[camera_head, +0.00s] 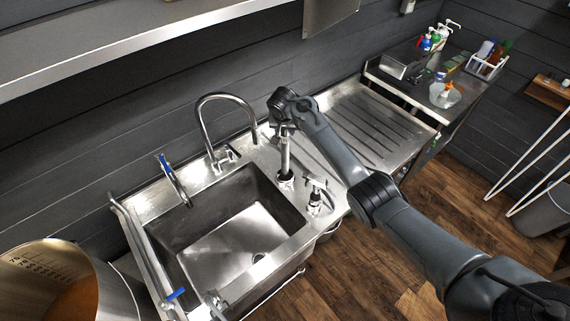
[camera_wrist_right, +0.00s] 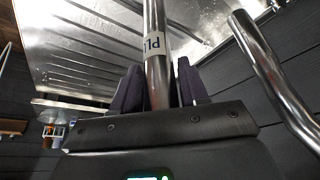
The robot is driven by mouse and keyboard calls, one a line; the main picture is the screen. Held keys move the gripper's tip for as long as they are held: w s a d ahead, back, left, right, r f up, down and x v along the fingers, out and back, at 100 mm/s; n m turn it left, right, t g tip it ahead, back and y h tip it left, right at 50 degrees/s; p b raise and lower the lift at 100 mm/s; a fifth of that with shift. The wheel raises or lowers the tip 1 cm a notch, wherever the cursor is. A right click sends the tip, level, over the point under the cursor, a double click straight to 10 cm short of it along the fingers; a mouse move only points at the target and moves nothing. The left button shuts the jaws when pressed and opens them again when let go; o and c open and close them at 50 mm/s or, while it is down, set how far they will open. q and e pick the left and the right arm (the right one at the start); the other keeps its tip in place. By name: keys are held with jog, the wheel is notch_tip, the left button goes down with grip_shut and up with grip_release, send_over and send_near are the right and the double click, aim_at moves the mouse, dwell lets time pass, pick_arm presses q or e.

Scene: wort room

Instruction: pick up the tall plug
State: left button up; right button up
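The tall plug (camera_head: 285,158) is a slim, shiny metal tube. It stands roughly upright on the steel ledge at the right side of the sink, its lower end at a small dark and white fitting (camera_head: 285,182). My right gripper (camera_head: 284,127) is at its upper part. In the right wrist view the tube (camera_wrist_right: 154,25) carries a pale label with dark letters and passes between the two dark fingers (camera_wrist_right: 158,90). They sit close against both sides and look shut on it. The tube's top is hidden by the gripper. My left gripper is not in view.
A second, shorter fitting (camera_head: 316,197) stands right beside the plug. The sink basin (camera_head: 235,240) is left of it, with a curved faucet (camera_head: 228,97) behind. A ribbed drainboard (camera_head: 365,125) lies to the right. A shelf (camera_head: 130,45) hangs above. A large pot (camera_head: 60,285) is at lower left.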

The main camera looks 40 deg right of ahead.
grip_shut()
jog(key=shift+r, duration=0.1)
